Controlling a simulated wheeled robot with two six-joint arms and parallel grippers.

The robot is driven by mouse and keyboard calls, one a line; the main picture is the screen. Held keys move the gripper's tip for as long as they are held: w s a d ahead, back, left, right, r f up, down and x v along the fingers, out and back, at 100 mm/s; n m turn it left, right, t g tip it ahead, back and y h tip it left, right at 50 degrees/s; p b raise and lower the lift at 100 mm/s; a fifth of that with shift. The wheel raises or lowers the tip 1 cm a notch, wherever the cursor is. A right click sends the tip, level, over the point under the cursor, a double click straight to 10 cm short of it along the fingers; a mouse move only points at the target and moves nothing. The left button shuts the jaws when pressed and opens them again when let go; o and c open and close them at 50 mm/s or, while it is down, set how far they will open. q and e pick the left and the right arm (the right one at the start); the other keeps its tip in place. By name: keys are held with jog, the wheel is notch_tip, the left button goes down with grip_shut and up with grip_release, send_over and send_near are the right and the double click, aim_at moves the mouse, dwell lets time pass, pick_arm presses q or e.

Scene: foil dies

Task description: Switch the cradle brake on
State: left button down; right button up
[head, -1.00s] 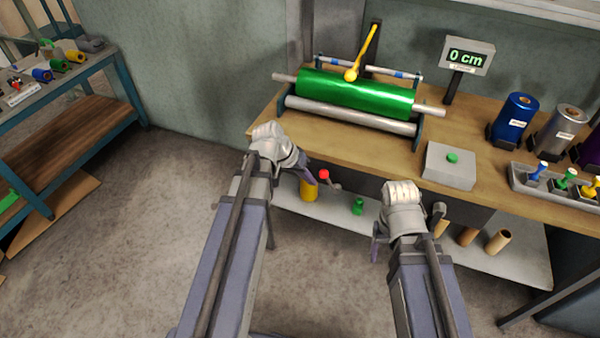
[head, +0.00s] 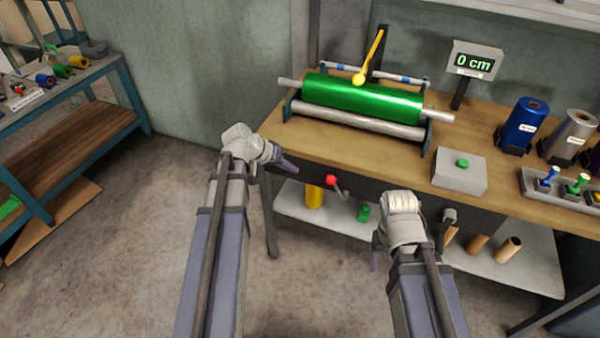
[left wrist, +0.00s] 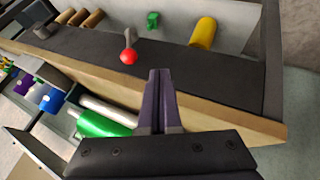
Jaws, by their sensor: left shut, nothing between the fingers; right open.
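A lever with a red ball knob (head: 331,180) sticks out from the dark front of the workbench, below its top. It also shows in the left wrist view (left wrist: 128,57). The green foil roll (head: 362,98) rests in its cradle (head: 429,135) on the bench. A yellow ball-ended lever (head: 370,58) slants over the roll. My left gripper (head: 290,166) is shut and empty at the bench's front edge, left of the red knob and apart from it; its fingers (left wrist: 160,82) show close together. My right gripper (head: 376,258) is open, low in front of the bench.
A grey box with a green button (head: 462,163) and a "0 cm" display (head: 474,63) stand on the bench. Blue and silver rolls are at right. A low shelf (head: 524,272) holds cardboard tubes and a yellow roll (head: 315,196).

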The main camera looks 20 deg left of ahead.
pick_arm(q)
jog(key=shift+w+d+f+b, duration=0.8)
jog(key=shift+d+f, duration=0.2)
jog(key=shift+d, duration=0.25)
jog(key=shift+w+d+f+b, duration=0.75)
jog(key=shift+d+f+b, duration=0.15)
jog(key=shift+d, duration=0.35)
jog(key=shift+w+d+f+b, duration=0.8)
jog(key=shift+d+f, duration=0.25)
jog(key=shift+d, duration=0.2)
pick_arm(e)
jog(key=shift+f, duration=2.95)
pick_arm(q)
jog(key=shift+r, duration=0.1)
pick_arm(e)
jog(key=shift+r, duration=0.1)
